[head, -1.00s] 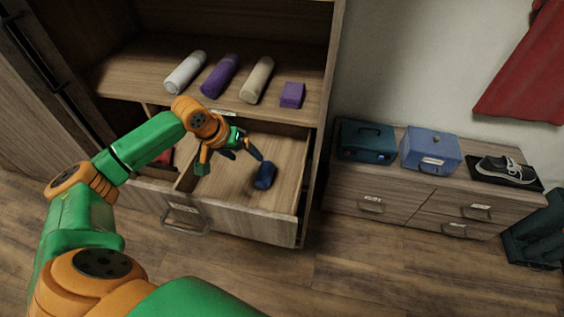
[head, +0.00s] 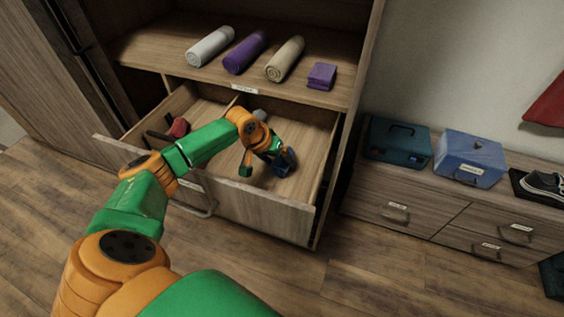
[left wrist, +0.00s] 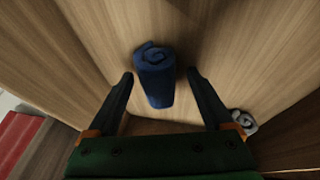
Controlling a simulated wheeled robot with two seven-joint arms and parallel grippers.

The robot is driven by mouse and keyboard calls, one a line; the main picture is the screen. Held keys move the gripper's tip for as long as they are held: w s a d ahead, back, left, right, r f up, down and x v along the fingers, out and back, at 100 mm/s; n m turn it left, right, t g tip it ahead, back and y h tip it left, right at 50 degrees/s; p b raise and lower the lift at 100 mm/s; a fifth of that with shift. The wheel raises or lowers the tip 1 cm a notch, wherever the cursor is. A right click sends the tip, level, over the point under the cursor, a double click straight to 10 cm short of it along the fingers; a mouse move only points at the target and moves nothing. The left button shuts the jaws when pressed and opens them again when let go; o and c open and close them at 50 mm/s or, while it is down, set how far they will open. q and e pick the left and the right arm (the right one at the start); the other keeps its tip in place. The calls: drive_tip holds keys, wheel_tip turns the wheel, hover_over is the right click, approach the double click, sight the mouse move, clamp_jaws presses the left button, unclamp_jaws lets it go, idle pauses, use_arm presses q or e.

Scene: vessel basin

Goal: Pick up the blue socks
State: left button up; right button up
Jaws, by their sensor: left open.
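The blue socks (head: 289,162) are a rolled dark blue bundle lying in the open drawer (head: 258,207). In the head view my left gripper (head: 262,172) is over the drawer and partly covers them. In the left wrist view the blue socks (left wrist: 155,75) lie ahead, between the lines of the two open fingers (left wrist: 160,80), with wood showing between them and each finger. I cannot tell how far above the drawer floor the fingers are. My right gripper is in no view.
A grey rolled item (head: 259,115) and a red item (head: 179,127) are also in the drawer. Rolled towels (head: 246,52) and a purple folded cloth (head: 322,76) lie on the shelf above. A low cabinet (head: 400,190) at the right carries a teal case (head: 397,143) and a blue box (head: 470,158).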

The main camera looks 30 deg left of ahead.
use_arm(q)
drive_tip(key=c, duration=1.1)
